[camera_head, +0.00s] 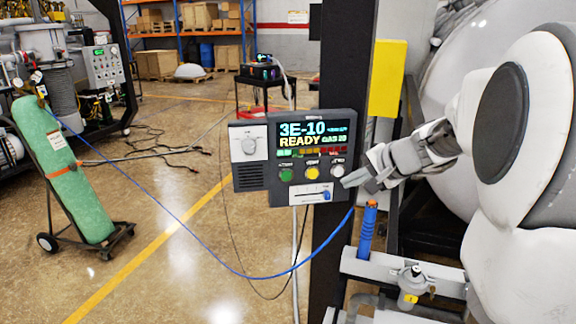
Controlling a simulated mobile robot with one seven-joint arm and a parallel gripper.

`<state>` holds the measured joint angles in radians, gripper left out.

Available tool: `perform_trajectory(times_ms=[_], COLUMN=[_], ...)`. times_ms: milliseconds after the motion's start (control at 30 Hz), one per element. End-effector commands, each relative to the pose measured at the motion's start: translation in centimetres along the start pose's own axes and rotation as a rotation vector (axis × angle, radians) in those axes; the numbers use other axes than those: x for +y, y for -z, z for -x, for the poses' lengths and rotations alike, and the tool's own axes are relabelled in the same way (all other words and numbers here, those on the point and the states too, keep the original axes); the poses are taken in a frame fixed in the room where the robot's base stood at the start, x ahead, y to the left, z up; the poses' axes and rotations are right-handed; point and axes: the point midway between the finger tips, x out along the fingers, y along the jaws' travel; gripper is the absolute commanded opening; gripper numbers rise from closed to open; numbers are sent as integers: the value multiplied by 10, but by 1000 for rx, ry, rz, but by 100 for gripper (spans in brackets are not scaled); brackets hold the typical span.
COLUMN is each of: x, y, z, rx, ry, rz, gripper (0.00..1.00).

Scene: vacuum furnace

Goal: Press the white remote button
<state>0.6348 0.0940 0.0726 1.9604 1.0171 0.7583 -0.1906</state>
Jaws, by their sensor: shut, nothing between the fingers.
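A dark control panel (262,195) is mounted on a black post. Its lit display (312,134) reads "3E-10" and "READY". Below the display sit a green button (287,175), a yellow button (312,173) and, rightmost, the white button (338,170). My gripper (346,183) is shut and empty. It reaches in from the right, with its fingertips just right of and slightly below the white button in the picture. I cannot tell whether the tips touch the panel. The white button is in view and not covered.
The black post (345,60) carries a yellow box (388,78). A blue hose (200,252) hangs across to a green gas cylinder (58,175) on a cart. Floor between them is open.

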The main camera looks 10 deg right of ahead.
Motion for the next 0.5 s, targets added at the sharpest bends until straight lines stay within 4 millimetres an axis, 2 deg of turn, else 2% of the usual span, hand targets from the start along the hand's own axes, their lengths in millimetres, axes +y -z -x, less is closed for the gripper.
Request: perform_trajectory(times_ms=[200,500], x=[-8,-9], y=[8,9], z=[-12,-14], rx=[-1,0], ry=[0,0], rz=[2,1], gripper=[0,0])
